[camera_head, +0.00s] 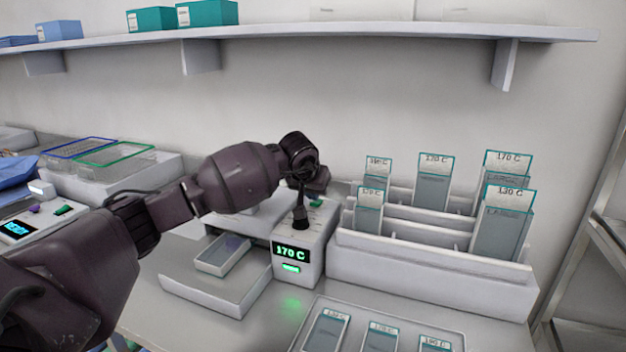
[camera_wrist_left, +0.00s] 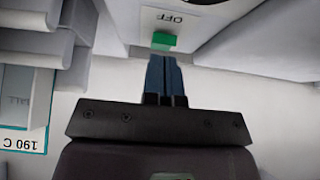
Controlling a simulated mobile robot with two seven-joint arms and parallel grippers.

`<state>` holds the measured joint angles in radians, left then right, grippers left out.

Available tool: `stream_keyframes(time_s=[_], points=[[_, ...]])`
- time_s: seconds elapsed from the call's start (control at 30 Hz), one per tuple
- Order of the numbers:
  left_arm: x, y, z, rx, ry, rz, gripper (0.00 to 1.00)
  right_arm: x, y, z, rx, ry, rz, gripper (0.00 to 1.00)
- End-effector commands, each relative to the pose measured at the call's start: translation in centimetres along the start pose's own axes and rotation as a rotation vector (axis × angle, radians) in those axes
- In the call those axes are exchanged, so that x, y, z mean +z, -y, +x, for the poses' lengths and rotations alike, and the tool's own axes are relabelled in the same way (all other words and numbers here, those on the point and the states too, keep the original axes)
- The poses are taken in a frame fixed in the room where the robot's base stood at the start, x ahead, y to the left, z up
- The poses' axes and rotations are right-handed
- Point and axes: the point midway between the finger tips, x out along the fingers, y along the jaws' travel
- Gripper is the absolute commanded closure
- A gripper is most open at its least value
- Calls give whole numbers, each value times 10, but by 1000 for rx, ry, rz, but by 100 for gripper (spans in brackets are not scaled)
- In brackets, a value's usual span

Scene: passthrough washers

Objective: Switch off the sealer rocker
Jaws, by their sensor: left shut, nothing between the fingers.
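The sealer (camera_head: 285,274) is a pale box with a lit green "170 C" display and a small green light on its front. Its green rocker (camera_head: 316,203) is on top, partly hidden by my arm. In the left wrist view the rocker (camera_wrist_left: 164,42) shows beside an upside-down "OFF" label. My left gripper (camera_head: 318,187) is over the sealer's top. Its blue fingers (camera_wrist_left: 163,60) are shut with nothing between them, and their tips are at the rocker; I cannot tell whether they touch. My right gripper is not in view.
A dark upright part with a knob (camera_head: 300,221) stands close to the rocker. A rack (camera_head: 420,268) of labelled pouches is just right. A shallow tray (camera_head: 213,287) lies left, and a pouch tray (camera_head: 303,338) is in front. A shelf (camera_head: 390,33) runs above.

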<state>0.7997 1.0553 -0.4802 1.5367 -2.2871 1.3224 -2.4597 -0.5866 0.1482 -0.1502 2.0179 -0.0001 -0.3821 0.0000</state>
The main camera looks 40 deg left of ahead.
Motion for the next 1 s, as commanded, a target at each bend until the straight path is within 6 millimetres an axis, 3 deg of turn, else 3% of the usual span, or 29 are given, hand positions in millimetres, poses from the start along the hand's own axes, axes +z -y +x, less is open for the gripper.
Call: stream_keyframes(time_s=[0.53, 0.83, 1.0], points=[[8, 0, 7, 0, 0, 0, 100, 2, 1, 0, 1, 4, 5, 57], [22, 1, 18, -4, 2, 3, 100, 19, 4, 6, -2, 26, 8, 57], [20, 0, 14, 2, -1, -1, 100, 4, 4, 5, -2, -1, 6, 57]])
